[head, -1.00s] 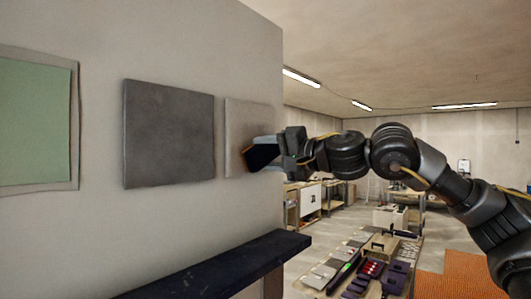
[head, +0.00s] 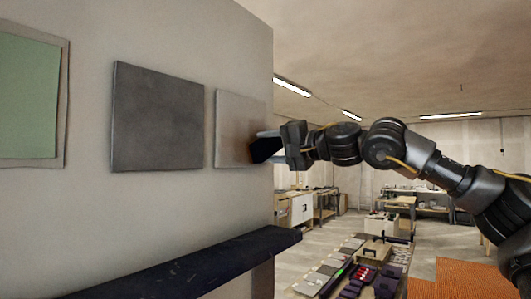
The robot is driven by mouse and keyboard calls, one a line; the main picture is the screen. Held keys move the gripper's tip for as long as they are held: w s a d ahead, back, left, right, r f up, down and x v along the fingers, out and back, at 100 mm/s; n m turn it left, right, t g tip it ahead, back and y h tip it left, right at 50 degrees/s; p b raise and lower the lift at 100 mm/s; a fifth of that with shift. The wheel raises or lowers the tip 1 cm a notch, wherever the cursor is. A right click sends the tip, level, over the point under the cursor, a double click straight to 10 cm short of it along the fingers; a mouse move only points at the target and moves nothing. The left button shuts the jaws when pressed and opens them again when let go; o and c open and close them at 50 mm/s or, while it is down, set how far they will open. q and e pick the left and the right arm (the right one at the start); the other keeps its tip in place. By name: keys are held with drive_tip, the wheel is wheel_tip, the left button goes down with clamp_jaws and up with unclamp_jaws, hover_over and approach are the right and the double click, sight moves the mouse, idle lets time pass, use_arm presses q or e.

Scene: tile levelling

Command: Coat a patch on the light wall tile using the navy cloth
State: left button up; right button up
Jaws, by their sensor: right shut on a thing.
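The light wall tile (head: 230,125) hangs on the pale wall, right of a dark grey tile. A brownish, blurred darker patch shows on its right part, beside the cloth. My right gripper (head: 273,145) is at the tile's right edge, shut on the dark navy cloth (head: 262,151). The cloth overlaps the tile's lower right part in the picture; whether it touches the surface I cannot tell. It and the gripper hide part of the tile's right edge. My left gripper is not in view.
A dark grey tile (head: 158,118) and a green framed panel (head: 28,98) are on the same wall. A dark shelf (head: 190,268) juts out below. A low table with tools (head: 350,268) stands at lower right, with workbenches farther back.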

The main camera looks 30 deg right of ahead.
drive_tip(key=shift+w+d, duration=0.25)
drive_tip(key=shift+d, duration=0.4)
